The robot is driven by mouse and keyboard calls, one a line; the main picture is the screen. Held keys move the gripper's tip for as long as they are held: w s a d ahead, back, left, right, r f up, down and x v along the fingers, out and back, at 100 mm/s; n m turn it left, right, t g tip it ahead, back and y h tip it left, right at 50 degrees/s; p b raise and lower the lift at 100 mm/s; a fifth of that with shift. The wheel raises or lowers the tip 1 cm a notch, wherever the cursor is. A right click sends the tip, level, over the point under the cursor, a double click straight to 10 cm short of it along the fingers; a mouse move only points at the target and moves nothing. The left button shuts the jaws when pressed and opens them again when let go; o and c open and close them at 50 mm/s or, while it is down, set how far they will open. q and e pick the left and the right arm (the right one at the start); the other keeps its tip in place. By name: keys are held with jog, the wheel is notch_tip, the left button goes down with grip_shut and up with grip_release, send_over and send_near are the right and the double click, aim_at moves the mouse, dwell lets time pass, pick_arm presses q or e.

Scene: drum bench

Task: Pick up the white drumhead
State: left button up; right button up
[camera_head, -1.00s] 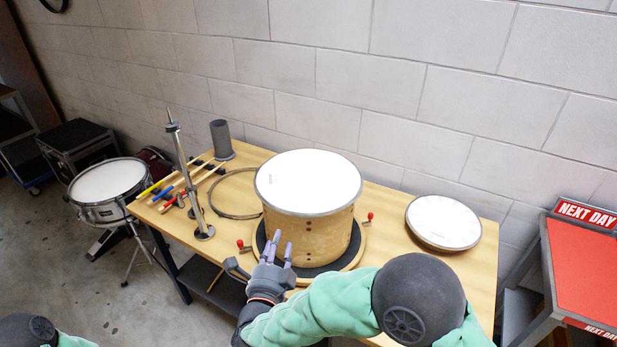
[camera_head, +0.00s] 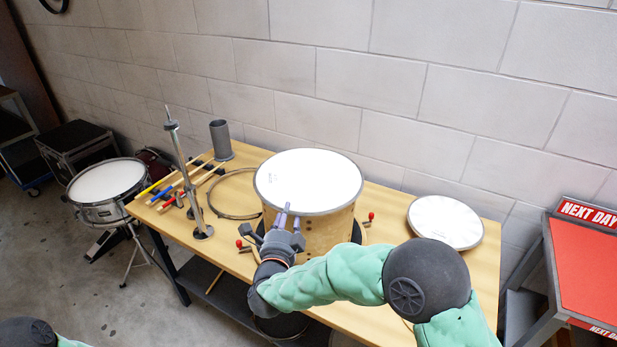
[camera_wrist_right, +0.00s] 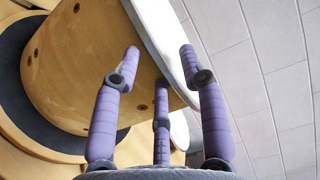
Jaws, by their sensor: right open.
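A white drumhead (camera_head: 308,180) with a metal rim sits on top of a wooden drum shell (camera_head: 322,234) in the middle of the bench. A second white round head (camera_head: 446,221) lies on the bench to the right. My right gripper (camera_head: 288,213) is open and empty at the near side of the drum, its fingertips close to the rim. In the right wrist view, its fingers (camera_wrist_right: 160,62) spread around the drumhead's edge (camera_wrist_right: 172,52), one in front of the shell and one past the rim. Contact cannot be told. My left gripper is out of view.
A metal stand (camera_head: 187,180), a grey cylinder (camera_head: 221,140), a thin hoop (camera_head: 233,195) and several tools (camera_head: 180,185) are on the bench's left side. A snare drum (camera_head: 107,185) stands left of the bench, a red-topped table (camera_head: 585,275) right. A block wall is behind.

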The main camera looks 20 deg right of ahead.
grip_shut()
jog(key=shift+r, duration=0.1)
